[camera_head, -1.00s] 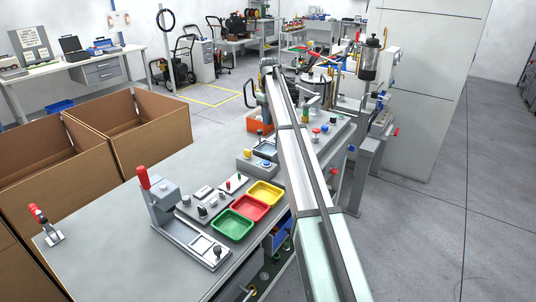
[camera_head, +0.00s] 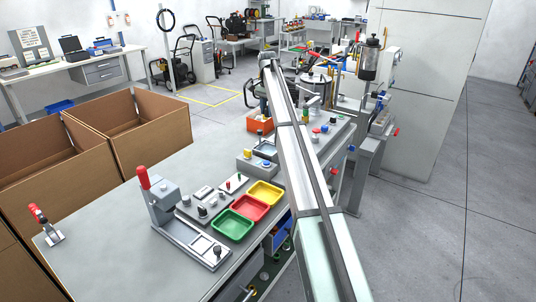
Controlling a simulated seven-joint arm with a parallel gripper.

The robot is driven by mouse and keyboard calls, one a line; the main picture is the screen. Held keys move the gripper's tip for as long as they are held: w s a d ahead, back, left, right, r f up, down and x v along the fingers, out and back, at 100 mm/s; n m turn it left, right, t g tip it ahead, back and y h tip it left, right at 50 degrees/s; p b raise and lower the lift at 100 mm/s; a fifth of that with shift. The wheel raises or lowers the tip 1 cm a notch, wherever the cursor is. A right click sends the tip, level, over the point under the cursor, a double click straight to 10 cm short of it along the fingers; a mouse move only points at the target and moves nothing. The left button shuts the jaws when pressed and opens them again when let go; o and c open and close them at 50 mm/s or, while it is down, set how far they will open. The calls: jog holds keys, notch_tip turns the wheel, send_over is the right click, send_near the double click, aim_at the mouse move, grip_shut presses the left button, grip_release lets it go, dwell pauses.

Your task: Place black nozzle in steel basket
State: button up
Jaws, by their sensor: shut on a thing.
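My arm (camera_head: 305,165) runs from the bottom right up to a bend (camera_head: 268,60) at the top middle. My gripper cannot be made out; the arm seems to hide it. I cannot pick out a black nozzle for certain, and nothing held is visible. I cannot identify the steel basket; the area behind the arm is partly covered.
Green (camera_head: 232,225), red (camera_head: 250,207) and yellow (camera_head: 265,193) trays sit on the grey bench (camera_head: 120,225). A red-handled press fixture (camera_head: 165,198) stands left of them. Two open cardboard boxes (camera_head: 125,150) are at left.

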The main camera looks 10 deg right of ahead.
aim_at(268, 152)
jog(key=m, duration=1.7)
notch_tip(268, 152, down, 18)
dwell(0.4)
jog(key=o, duration=1.1)
jog(key=shift+f, duration=0.1)
jog(key=shift+c, duration=0.2)
